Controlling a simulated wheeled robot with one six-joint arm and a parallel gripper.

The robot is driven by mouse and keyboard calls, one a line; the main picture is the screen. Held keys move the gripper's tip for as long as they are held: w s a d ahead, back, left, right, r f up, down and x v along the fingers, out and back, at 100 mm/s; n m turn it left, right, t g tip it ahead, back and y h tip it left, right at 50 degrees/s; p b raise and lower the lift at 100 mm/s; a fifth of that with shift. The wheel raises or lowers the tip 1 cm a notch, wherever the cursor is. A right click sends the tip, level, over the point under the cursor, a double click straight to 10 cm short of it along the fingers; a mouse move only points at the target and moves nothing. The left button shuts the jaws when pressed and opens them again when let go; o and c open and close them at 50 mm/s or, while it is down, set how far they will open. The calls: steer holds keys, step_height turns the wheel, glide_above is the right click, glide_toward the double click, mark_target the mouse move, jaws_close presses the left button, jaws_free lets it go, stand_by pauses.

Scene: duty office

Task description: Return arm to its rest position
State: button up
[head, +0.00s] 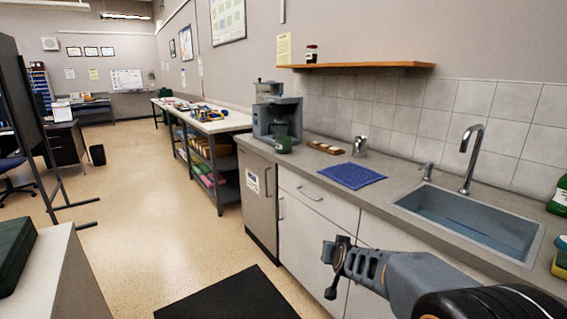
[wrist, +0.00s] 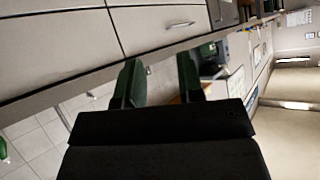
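My gripper (head: 335,267) is in front of the white cabinet doors, below the counter edge, in the head view. My arm reaches in from the lower right. In the wrist view, the two dark green fingers of my gripper (wrist: 159,78) stand apart with nothing between them. The gripper is open and empty. It appears clear of the cabinet fronts, though the exact gap cannot be told.
The counter holds a coffee machine (head: 276,116), green mug (head: 283,139), blue mat (head: 352,175) and sink (head: 468,220). A black floor mat (head: 228,297) lies below. A pale desk (head: 55,272) stands at left. The floor between (head: 150,205) is open.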

steer(key=s+r+g+p, duration=0.2)
steer(key=s+r+p, duration=0.2)
steer(key=s, duration=0.4)
steer(key=s+r+n+g+p, duration=0.1)
steer(key=s+r+g+p, duration=0.2)
steer(key=s, duration=0.6)
steer(key=s+r+n+g+p, duration=0.1)
steer(key=s+r+g+p, duration=0.1)
steer(key=s+r+p, duration=0.2)
steer(key=s+d+r, duration=0.1)
steer(key=s+r, duration=0.2)
steer(key=s, duration=0.1)
steer(key=shift+s+r+p, duration=0.2)
steer(key=shift+r+p, duration=0.1)
